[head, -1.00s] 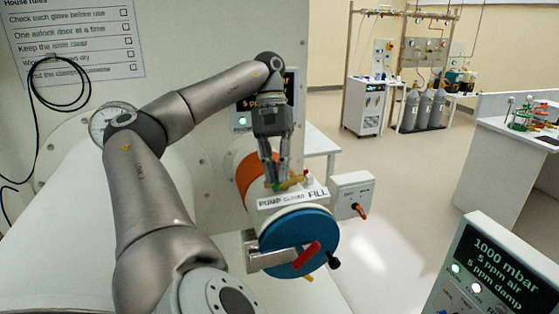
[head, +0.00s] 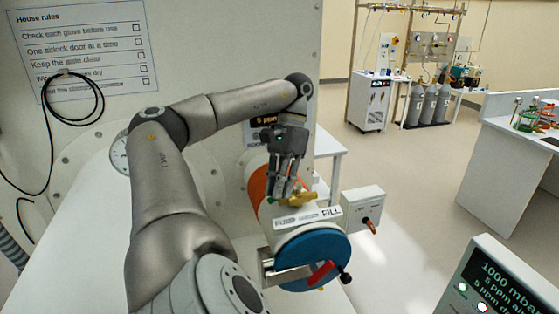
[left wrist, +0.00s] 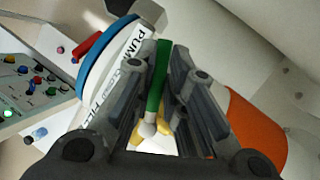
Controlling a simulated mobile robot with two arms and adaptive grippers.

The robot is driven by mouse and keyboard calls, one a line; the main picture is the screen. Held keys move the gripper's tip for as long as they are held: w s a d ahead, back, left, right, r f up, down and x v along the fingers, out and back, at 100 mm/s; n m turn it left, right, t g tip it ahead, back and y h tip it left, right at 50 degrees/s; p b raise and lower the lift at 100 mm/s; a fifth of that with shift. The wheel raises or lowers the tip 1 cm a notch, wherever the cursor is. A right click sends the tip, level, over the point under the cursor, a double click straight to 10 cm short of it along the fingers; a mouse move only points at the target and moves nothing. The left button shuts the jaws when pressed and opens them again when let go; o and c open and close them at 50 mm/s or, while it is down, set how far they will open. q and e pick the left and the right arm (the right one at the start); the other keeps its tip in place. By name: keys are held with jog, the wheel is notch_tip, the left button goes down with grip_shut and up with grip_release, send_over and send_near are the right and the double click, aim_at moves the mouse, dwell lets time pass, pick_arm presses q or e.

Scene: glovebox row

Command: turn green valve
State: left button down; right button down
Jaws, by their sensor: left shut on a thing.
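The green valve handle (left wrist: 157,80) lies between the two fingers of my left gripper (left wrist: 160,95) in the left wrist view. The gripper is shut on it. A pale rounded knob and yellow metal show below the handle. In the head view my left gripper (head: 282,196) points down at the valve on top of the small airlock. A bit of the green handle (head: 271,204) shows left of the fingertips, and the brass valve body (head: 303,198) to their right. The label (head: 308,217) in front reads PUMP and FILL. My right gripper is in neither view.
The airlock has a blue round door (head: 312,258) with a red handle (head: 320,272). A white box with an orange lever (head: 361,208) is on its right. A display panel (head: 495,285) stands at the lower right. Open floor (head: 420,200) lies beyond.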

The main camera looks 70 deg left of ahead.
pick_arm(q)
jog(key=shift+a+r, duration=0.1)
jog(key=shift+r, duration=0.05)
jog(key=c, duration=1.5)
grip_release()
jog(key=shift+c, duration=0.2)
jog(key=shift+o, duration=0.4)
jog(key=shift+f, duration=0.2)
